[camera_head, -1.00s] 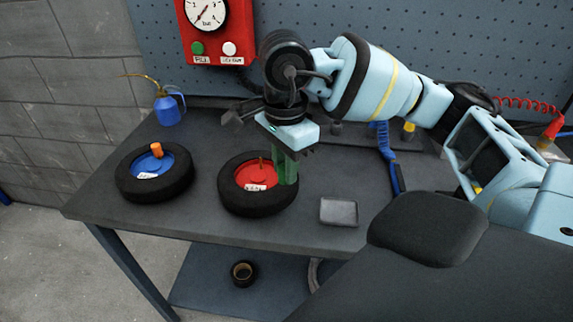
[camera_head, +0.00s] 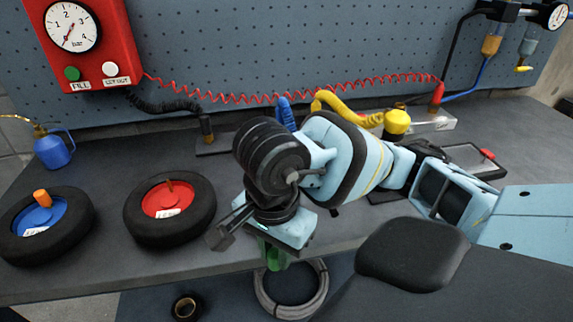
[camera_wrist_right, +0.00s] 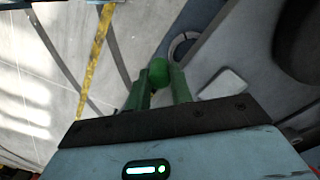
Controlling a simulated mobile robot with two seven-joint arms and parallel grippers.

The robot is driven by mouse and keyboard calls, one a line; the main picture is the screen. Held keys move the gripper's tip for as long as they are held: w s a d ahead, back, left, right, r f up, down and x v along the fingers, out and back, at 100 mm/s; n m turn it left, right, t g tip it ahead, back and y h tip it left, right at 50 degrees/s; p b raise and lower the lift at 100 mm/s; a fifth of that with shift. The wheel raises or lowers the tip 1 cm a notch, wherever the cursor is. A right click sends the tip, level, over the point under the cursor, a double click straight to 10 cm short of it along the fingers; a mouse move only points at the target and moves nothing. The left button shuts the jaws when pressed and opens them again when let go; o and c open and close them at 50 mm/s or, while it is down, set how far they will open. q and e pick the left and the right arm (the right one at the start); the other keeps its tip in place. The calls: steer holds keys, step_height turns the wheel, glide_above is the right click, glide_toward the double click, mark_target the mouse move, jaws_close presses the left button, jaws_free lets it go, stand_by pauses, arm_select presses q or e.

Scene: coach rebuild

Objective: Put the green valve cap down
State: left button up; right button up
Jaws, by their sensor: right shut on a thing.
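My right gripper (camera_head: 276,262) points down near the front edge of the bench, right of the red-hubbed wheel; its wrist hides most of it in the head view. In the right wrist view its green fingers (camera_wrist_right: 162,92) are shut on the round green valve cap (camera_wrist_right: 158,72). In the head view I cannot tell the cap from the green fingers. A small light grey dish (camera_wrist_right: 222,88) shows to the right of the fingers in the wrist view; my arm hides it in the head view. My left gripper is not in view.
The red-hubbed wheel (camera_head: 196,226) and the blue-hubbed wheel with an orange cap (camera_head: 42,199) lie on the bench (camera_head: 108,168). A blue oil can (camera_head: 55,151) stands at the left. A coiled hose (camera_head: 312,298) and a small roll (camera_head: 186,307) lie below the bench.

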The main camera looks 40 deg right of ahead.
steer(key=shift+s+f, duration=0.15)
steer(key=shift+s, duration=0.15)
steer(key=shift+w+d, duration=0.2)
steer(key=shift+w, duration=0.1)
steer(key=w+d, duration=0.2)
steer(key=w, duration=0.2)
steer(key=w+d+f, duration=0.1)
steer(key=w+d, duration=0.2)
steer(key=w, duration=0.1)
steer(key=w+d, duration=0.3)
steer(key=w, duration=0.1)
steer(key=shift+w+f, duration=0.2)
steer(key=shift+w, duration=0.15)
steer(key=shift+w+f, duration=0.2)
steer(key=shift+f, duration=0.1)
step_height(320, 180, down, 3)
steer(key=shift+r+p, duration=0.1)
steer(key=shift+p, duration=0.25)
